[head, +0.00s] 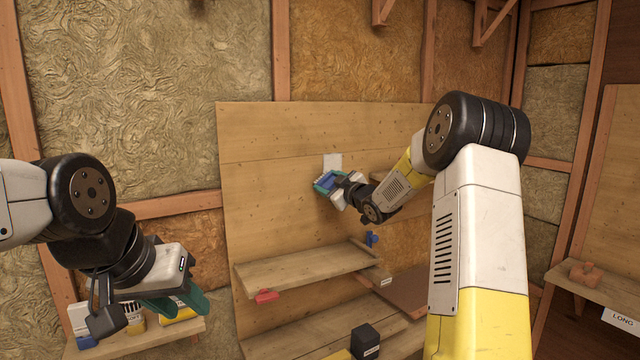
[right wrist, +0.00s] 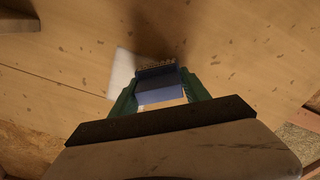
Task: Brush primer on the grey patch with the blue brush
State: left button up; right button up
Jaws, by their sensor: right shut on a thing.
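The grey patch (head: 333,161) is a small pale rectangle on the upright wooden board (head: 270,150); it also shows in the right wrist view (right wrist: 122,72). My right gripper (head: 328,182) is shut on the blue brush (right wrist: 162,94), just below the patch in the head view. The bristles (right wrist: 157,70) point toward the board, beside the patch's edge in the right wrist view. I cannot tell whether they touch the board. My left gripper (head: 180,303) hangs at the lower left, away from the board; its teal fingers look apart and empty.
A dark block (head: 365,340) stands below. Several containers stand on a low shelf (head: 130,345) behind my left gripper.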

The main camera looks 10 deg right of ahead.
jog(key=shift+v, duration=2.9)
jog(key=shift+v, duration=1.5)
